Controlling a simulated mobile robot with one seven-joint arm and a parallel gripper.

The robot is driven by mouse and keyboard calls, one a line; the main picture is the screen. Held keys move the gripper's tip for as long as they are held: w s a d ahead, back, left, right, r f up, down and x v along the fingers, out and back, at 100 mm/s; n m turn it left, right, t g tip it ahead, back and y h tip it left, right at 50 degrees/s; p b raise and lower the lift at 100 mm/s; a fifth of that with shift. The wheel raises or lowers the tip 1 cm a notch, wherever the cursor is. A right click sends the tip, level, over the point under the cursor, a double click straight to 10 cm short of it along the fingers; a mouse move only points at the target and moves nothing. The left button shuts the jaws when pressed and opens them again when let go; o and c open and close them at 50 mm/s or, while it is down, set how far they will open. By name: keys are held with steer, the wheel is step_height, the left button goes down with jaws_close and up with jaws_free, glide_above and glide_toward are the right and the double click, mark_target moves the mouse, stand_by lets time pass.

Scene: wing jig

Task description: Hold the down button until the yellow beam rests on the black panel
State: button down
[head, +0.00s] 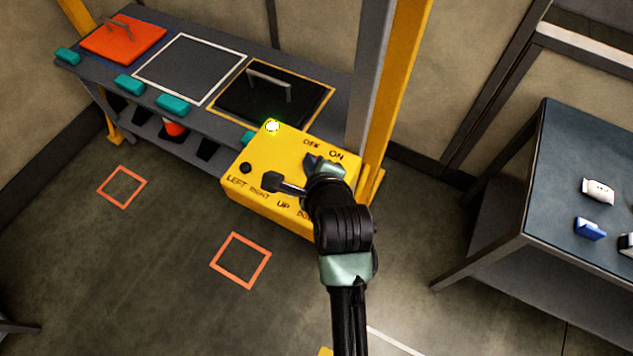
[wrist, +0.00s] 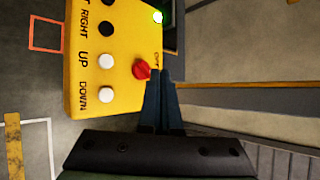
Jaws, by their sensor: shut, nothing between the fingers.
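The yellow control box (head: 270,165) stands in front of the bench in the head view. In the wrist view, the white down button (wrist: 106,96) is beside the word DOWN, with the white up button (wrist: 106,62) above it. My gripper (wrist: 163,78) is shut and empty, its fingertips just right of the red off/on knob (wrist: 141,70); whether they touch it I cannot tell. In the head view my gripper (head: 316,162) hides the knob and part of the buttons. The black panel (head: 272,98) with a grey handle lies on the bench. I see no yellow beam over it.
A green lamp (head: 272,126) glows on the box. An orange panel (head: 122,40) and an empty white-outlined bay (head: 190,70) share the bench. A yellow post (head: 395,90) rises behind the box. A dark table (head: 570,170) stands at right. Open floor lies left.

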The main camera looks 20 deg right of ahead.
steer(key=shift+s+d+m+g+p, duration=0.2)
steer(key=shift+s+m+g+p, duration=0.5)
steer(key=shift+s+m+p, duration=0.7)
steer(key=shift+s+f, duration=0.1)
step_height(320, 180, down, 8)
steer(key=b, duration=0.7)
steer(key=shift+b, duration=0.35)
steer(key=shift+f, duration=0.3)
steer(key=shift+f, duration=0.15)
stand_by(0.5)
steer(key=shift+f+n, duration=0.25)
steer(key=shift+n, duration=0.05)
steer(key=shift+f+b, duration=0.4)
steer(key=shift+f, duration=0.1)
stand_by(3.3)
